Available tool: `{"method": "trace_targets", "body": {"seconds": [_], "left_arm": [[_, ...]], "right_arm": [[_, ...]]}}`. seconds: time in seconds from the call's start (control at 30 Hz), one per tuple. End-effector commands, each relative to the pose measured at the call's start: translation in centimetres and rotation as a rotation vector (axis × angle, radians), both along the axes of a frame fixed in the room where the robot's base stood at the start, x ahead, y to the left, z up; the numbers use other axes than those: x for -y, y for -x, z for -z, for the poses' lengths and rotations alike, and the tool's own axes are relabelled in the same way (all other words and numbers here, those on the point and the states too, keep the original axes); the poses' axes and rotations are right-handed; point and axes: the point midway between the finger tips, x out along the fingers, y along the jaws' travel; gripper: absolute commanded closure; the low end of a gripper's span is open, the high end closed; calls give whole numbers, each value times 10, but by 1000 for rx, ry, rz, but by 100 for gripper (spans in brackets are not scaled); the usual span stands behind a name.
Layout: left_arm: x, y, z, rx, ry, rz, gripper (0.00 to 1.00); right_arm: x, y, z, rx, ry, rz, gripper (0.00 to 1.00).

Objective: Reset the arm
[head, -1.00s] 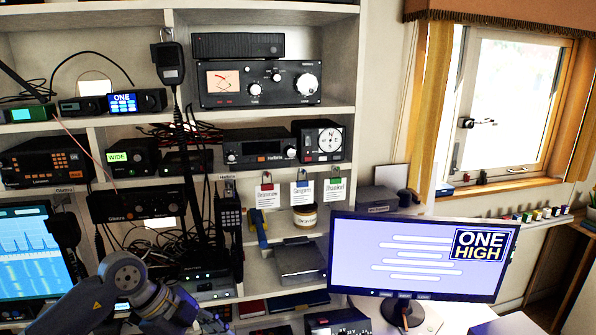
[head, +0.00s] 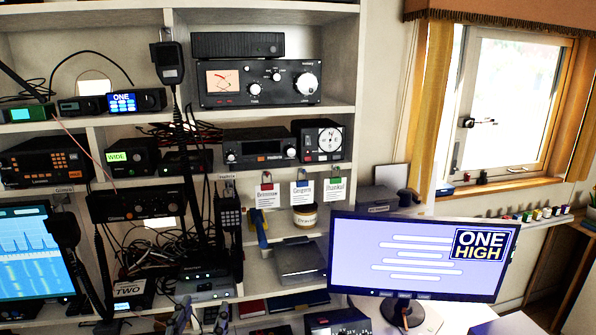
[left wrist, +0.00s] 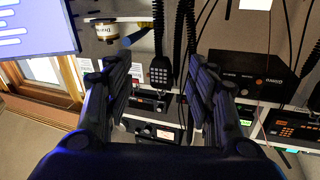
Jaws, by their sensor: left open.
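My left gripper (head: 203,314) shows at the bottom edge of the head view, below the cubbies. Only its fingertips are in the picture there. In the left wrist view its two dark fingers (left wrist: 162,78) stand well apart with nothing held between them. The view past them is turned over and shows a handheld microphone (left wrist: 160,72) and radios behind the fingers, apart from them. My right gripper is in neither view.
Cubbies hold radios, such as a black one (head: 263,148), and tangled cables. A microphone (head: 168,63) hangs on a coiled cord. A labelled cup (head: 304,216) stands on a middle shelf. A monitor (head: 415,256) stands at the right, and a blue screen (head: 32,253) at the left.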

Motion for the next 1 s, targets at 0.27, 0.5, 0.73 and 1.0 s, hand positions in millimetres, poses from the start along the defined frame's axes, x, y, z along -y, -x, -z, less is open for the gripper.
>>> {"method": "trace_targets", "body": {"seconds": [0.27, 0.5, 0.73, 1.0], "left_arm": [[-43, 111, 158, -697, -26, -170, 49], [-35, 209, 215, -1089, -70, -95, 49], [-24, 268, 253, -1310, -95, 0, 49], [-22, 256, 344, -1338, -99, 1, 49]], "right_arm": [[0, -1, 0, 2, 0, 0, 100], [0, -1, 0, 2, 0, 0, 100], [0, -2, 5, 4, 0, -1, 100], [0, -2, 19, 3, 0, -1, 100]]}}
